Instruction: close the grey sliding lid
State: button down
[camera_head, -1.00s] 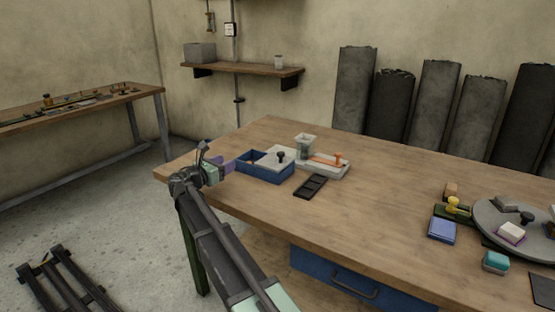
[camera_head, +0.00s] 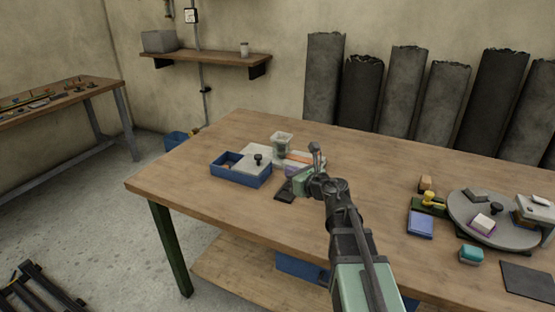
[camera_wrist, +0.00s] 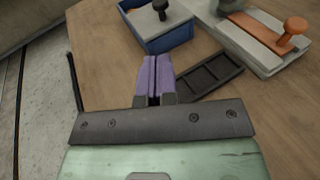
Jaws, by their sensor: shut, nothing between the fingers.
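The blue box (camera_head: 238,180) sits on the table near its left end, and it also shows in the wrist view (camera_wrist: 168,39). The grey sliding lid (camera_head: 252,149) with a black knob covers the right part of the box; the left part is uncovered. The lid's edge and knob show at the top of the wrist view (camera_wrist: 142,18). My gripper (camera_head: 291,171) is to the right of the box in the head view, over the table near a dark tray. Its purple fingers (camera_wrist: 152,73) are together and empty, apart from the box and lid.
The dark compartmented tray (camera_wrist: 210,75) lies beside my fingers. A pale box with an orange slider and knob (camera_wrist: 262,40) stands close by, partly hidden by my gripper in the head view. A clear container (camera_head: 282,142) stands behind. A turntable (camera_head: 480,225) is at the right.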

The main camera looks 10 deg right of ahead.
aim_at(261, 158)
jog(key=b+x, duration=0.2)
jog(key=x, duration=1.2)
jog(key=shift+d, duration=0.1)
jog(key=shift+w, duration=0.1)
